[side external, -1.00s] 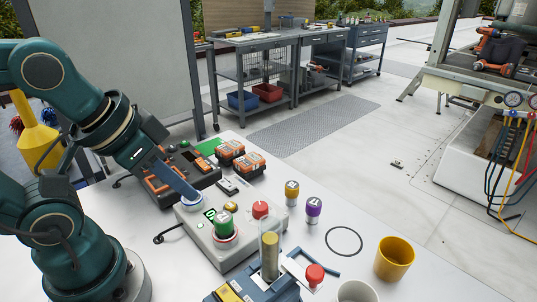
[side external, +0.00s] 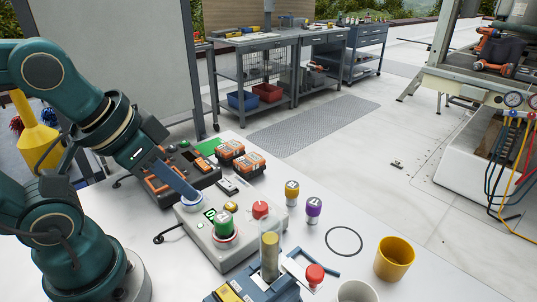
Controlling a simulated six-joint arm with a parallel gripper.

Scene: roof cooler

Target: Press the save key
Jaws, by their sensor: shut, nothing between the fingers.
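A grey control box (side external: 193,229) stands on the white table. On it are a green capped button (side external: 223,224), a red button (side external: 260,208), a small yellow button (side external: 231,207) and a small green-lit display (side external: 210,214). A round white-and-blue key (side external: 190,205) sits at the box's left corner. My gripper (side external: 190,194) is shut and empty, pointing down at this key; its tips seem to touch or nearly touch it. I cannot read which key is labelled save, nor tell whether the key under the tips is pressed down.
An orange-and-black device (side external: 172,185) and orange battery packs (side external: 249,163) lie behind the box. A blue fixture with a clear tube (side external: 269,245) stands close in front. Yellow (side external: 292,193) and purple (side external: 313,209) cylinders, a black ring (side external: 344,241) and a yellow cup (side external: 394,258) are to the right.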

